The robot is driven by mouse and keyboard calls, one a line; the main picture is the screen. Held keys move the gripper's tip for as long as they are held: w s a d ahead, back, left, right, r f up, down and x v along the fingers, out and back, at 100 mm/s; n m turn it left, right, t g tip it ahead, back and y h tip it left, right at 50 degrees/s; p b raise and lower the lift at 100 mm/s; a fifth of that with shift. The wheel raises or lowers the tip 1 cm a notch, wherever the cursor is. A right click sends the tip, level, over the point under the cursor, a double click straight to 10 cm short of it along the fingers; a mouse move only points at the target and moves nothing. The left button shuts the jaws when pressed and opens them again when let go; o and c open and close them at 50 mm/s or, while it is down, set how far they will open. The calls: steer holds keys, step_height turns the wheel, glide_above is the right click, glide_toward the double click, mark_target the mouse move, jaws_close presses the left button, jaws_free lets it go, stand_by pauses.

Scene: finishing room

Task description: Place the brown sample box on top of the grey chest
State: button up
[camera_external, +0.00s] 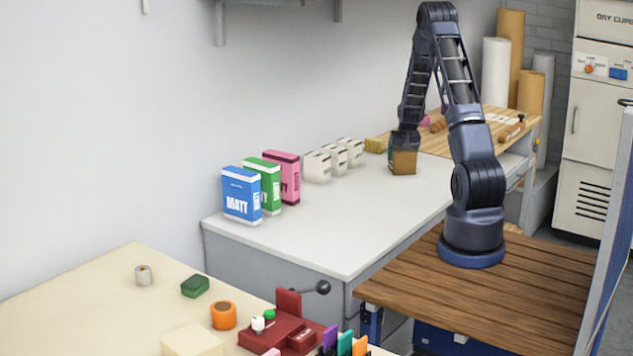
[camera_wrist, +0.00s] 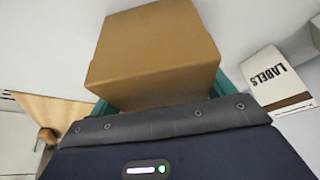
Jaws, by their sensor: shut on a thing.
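The brown sample box (camera_external: 403,163) is a plain cardboard-coloured box at the right, far part of the white top of the grey-sided chest (camera_external: 335,234). My gripper (camera_external: 402,150) points down and is shut on the box. In the wrist view the box (camera_wrist: 155,52) fills the upper middle, with teal fingers (camera_wrist: 165,95) partly hidden behind and beside it. The box looks upright, at or just above the white top. I cannot tell whether its underside touches.
Blue (camera_external: 241,195), green (camera_external: 264,184) and pink (camera_external: 285,176) packets stand left of several white boxes (camera_external: 335,158). A labels box (camera_wrist: 275,80) is close in the wrist view. A wooden bench (camera_external: 470,130) lies behind. The chest's front top is clear.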

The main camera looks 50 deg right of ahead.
steer(key=o, duration=0.9)
